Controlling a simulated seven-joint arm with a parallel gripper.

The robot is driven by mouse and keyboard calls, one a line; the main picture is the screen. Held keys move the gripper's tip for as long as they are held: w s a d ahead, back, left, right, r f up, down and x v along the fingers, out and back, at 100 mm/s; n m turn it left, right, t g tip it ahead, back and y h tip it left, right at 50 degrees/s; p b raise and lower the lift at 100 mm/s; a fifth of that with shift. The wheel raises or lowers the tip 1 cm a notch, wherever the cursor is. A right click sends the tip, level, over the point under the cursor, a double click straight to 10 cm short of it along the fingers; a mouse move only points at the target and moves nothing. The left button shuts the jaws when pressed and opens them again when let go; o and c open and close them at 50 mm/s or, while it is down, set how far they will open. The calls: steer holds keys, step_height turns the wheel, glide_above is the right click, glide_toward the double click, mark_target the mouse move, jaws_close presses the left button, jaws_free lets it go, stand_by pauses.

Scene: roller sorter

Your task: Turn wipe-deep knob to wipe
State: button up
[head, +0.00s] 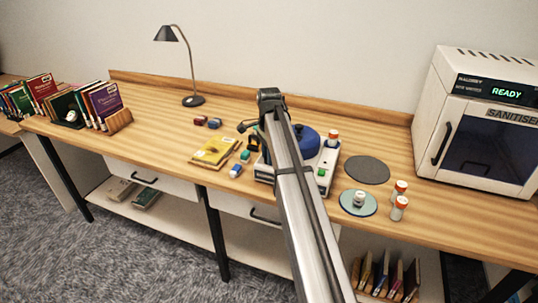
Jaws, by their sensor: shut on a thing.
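A white machine (327,163) with a blue round top (308,143) and a green button (321,172) stands at the middle of the bench. My arm crosses in front of it and hides much of it. My gripper (253,145) is small and dark at the machine's left side, pointing down. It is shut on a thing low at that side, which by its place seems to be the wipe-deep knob. The knob itself is hidden, so I cannot tell which way it points. An orange-capped bottle (332,138) stands at the machine's back right.
A yellow packet (213,151) and small coloured blocks (236,171) lie left of the machine. A dark disc (367,170), a glass dish (347,205) with a small jar, and capped bottles (399,208) are to its right. A sanitiser (490,125) reading READY, a lamp (193,100) and books (103,102) stand farther off.

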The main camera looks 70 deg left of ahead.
steer(key=shift+n, duration=0.3)
steer(key=n, duration=0.3)
steer(key=shift+n, duration=2.6)
steer(key=o, duration=1)
steer(key=shift+o, duration=0.2)
step_height(320, 180, up, 14)
